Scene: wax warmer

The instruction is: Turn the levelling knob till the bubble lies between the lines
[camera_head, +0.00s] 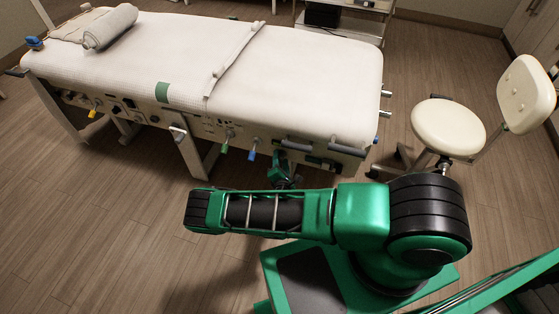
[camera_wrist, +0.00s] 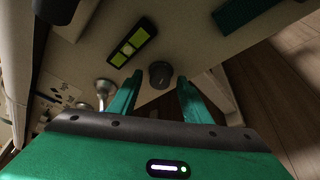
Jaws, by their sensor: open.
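In the wrist view a round dark knob (camera_wrist: 160,74) sits on the pale side panel, between and just beyond my fingertips. My gripper (camera_wrist: 160,79) is open, with one green finger on each side of the knob; I cannot tell whether either touches it. A level vial (camera_wrist: 132,43) in a black housing, with yellow-green windows, lies just up and left of the knob. Its bubble and lines are too small to tell apart. In the head view my gripper (camera_head: 284,178) is at the table's near side, partly hidden by my arm; the knob is not visible there.
The treatment table (camera_head: 300,75) bears a rolled towel (camera_head: 111,27). Levers, including a blue one (camera_head: 252,152), hang along its near side. In the wrist view a metal knob (camera_wrist: 104,87) stands left of my left finger. A stool (camera_head: 447,128) stands at right.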

